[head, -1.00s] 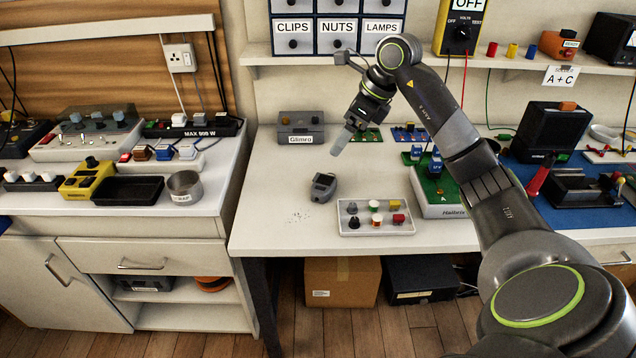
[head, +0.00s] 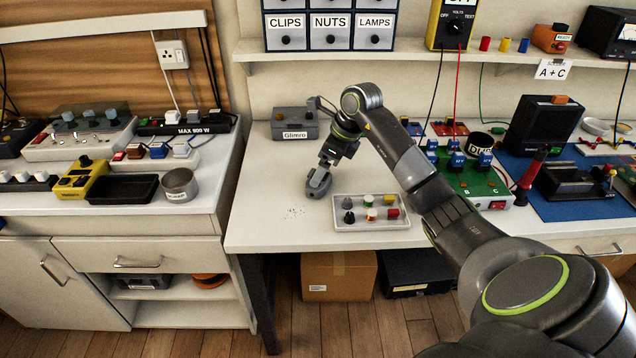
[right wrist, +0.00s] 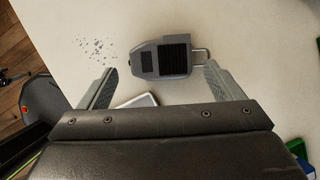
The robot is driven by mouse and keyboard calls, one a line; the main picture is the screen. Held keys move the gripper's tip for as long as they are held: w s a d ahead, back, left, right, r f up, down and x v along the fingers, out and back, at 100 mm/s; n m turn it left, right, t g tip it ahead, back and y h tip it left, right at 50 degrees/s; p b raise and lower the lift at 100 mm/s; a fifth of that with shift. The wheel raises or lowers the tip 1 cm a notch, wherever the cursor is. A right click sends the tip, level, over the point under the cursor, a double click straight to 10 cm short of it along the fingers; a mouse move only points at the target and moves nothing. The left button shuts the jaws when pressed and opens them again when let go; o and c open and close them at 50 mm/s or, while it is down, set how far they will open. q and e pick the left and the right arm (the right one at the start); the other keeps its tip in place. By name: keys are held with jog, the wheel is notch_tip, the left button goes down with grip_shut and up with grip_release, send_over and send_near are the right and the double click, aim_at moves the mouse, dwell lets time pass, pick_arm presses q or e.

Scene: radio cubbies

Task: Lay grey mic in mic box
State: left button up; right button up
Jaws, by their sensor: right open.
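The grey mic (head: 318,187) lies on the pale bench top, left of the small parts tray. In the right wrist view the grey mic (right wrist: 172,57) shows a black ribbed grille and a metal loop at one end. My right gripper (head: 325,170) is just above it and partly hides it. In the right wrist view the right gripper (right wrist: 160,72) is open, its fingers spread on either side of the mic with gaps. No box marked for mics can be made out. My left gripper is not in view.
A white tray (head: 343,224) of several coloured knobs stands just right of the mic. A grey box labelled Glimro (head: 295,134) is behind it. A green board (head: 470,180) is further right, beyond my arm.

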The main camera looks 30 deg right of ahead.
jog(key=x, duration=0.4)
jog(key=shift+f, duration=0.4)
jog(key=c, duration=0.8)
jog(key=shift+d+r, duration=0.1)
jog(key=shift+r, duration=0.05)
